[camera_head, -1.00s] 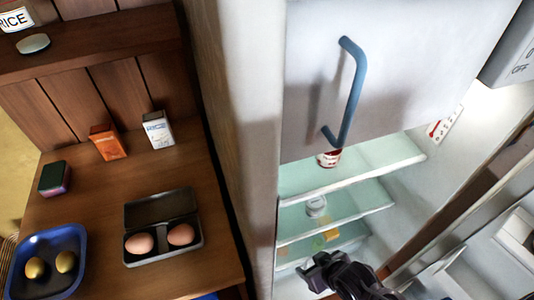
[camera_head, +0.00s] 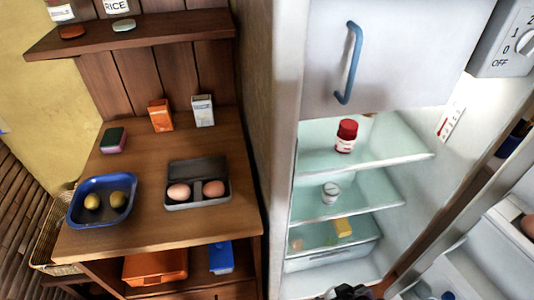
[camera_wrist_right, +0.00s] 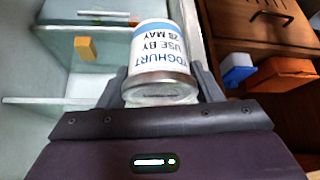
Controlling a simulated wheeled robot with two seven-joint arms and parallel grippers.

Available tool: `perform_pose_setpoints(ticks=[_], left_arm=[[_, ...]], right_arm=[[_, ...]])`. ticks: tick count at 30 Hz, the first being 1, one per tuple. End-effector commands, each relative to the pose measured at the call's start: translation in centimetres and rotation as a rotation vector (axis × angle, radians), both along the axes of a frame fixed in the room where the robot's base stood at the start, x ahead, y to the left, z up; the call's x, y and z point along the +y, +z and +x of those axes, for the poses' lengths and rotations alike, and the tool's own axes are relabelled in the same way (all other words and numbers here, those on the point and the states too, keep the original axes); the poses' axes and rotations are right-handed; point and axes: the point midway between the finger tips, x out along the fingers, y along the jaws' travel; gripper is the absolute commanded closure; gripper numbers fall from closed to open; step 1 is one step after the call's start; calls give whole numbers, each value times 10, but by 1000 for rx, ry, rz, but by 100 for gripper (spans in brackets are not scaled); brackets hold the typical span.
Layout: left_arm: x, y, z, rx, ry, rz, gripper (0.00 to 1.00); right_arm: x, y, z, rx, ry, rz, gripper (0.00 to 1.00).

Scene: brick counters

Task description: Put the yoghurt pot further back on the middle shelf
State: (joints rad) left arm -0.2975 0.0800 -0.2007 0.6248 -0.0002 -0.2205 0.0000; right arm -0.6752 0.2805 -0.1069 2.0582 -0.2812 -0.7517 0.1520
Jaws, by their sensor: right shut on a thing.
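The yoghurt pot (camera_wrist_right: 160,52) is white with a blue band and dark lettering. In the right wrist view it appears upside down, lid end towards the camera, between the fingers of my right gripper (camera_wrist_right: 161,84), which is shut on it. In the head view only a dark part of my right arm (camera_head: 350,292) shows at the bottom edge; the held pot is not visible there. The middle shelf (camera_head: 367,201) of the open fridge carries a white jar (camera_head: 330,193) with nothing gripping it; its label is too small to read. My left gripper is not in view.
A red jar (camera_head: 346,136) stands on the top shelf and a yellow block (camera_head: 343,227) on the lower one. The middle shelf is clear right of the white jar. The fridge's left wall (camera_head: 286,170) borders the wooden counter (camera_head: 145,225). The open door (camera_head: 480,255) is at right.

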Motion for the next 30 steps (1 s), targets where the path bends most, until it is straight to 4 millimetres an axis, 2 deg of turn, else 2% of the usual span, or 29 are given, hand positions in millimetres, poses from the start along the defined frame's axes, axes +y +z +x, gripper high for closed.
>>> perform_pose_setpoints(ticks=[8, 22, 30], left_arm=[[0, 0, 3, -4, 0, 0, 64], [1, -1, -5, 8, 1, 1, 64], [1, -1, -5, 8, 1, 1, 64]], right_arm=[[-29, -4, -2, -1, 75, -6, 67], [-117, 2, 2, 1, 314, -8, 67], [-144, 10, 8, 1, 402, -4, 67]])
